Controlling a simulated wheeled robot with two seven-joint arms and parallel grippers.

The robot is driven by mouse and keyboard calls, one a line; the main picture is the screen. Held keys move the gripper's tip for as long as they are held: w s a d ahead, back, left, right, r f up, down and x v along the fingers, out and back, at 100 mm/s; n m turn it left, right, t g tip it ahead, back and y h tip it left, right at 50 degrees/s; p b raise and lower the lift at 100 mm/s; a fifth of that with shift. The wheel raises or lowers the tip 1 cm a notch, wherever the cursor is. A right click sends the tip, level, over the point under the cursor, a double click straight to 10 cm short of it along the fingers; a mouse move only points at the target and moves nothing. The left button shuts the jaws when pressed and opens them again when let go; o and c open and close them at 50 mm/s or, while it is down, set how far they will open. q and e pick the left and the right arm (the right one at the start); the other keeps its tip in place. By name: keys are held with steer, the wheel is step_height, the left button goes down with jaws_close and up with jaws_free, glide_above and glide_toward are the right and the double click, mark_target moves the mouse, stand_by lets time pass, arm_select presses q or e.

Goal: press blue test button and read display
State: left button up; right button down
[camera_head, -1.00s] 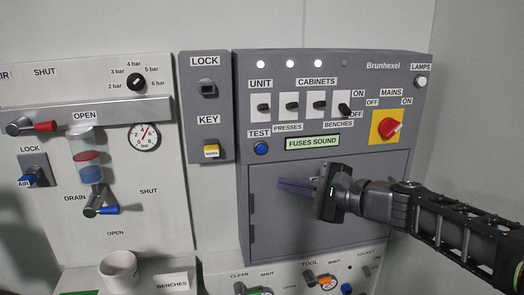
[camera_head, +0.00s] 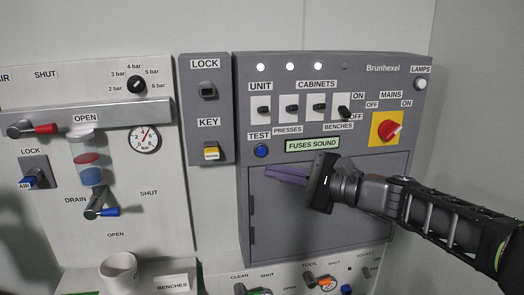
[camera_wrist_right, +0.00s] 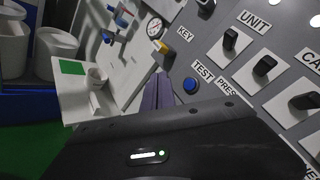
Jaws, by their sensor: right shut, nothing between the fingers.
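The blue test button (camera_head: 261,150) sits on the grey Brunhexel panel under the TEST label. It also shows in the right wrist view (camera_wrist_right: 190,85), just right of the fingertips. The display (camera_head: 312,144) to its right is lit green and reads "FUSES SOUND". My right gripper (camera_head: 267,173) is shut and empty, its purple fingers pointing left. In the head view its fingertips appear just below the button, apart from it. In the right wrist view the shut fingers (camera_wrist_right: 158,92) show at the middle. My left gripper is not in view.
Switches labelled UNIT and CABINETS (camera_head: 292,107) sit above the display. The red MAINS knob (camera_head: 390,130) is at right. The key box (camera_head: 208,110) and air panel with valve levers (camera_head: 100,212) are at left. A white mug (camera_head: 118,272) stands below.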

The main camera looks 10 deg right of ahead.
mark_target(262, 151)
steer(key=shift+w+p, duration=0.85)
steer(key=shift+w, duration=2.5)
steer(key=shift+w, duration=0.4)
steer(key=shift+w+d, duration=0.1)
steer(key=shift+w, duration=0.3)
steer(key=shift+s+f+b, duration=0.1)
steer(key=shift+s+b, duration=0.25)
steer(key=shift+s, duration=0.45)
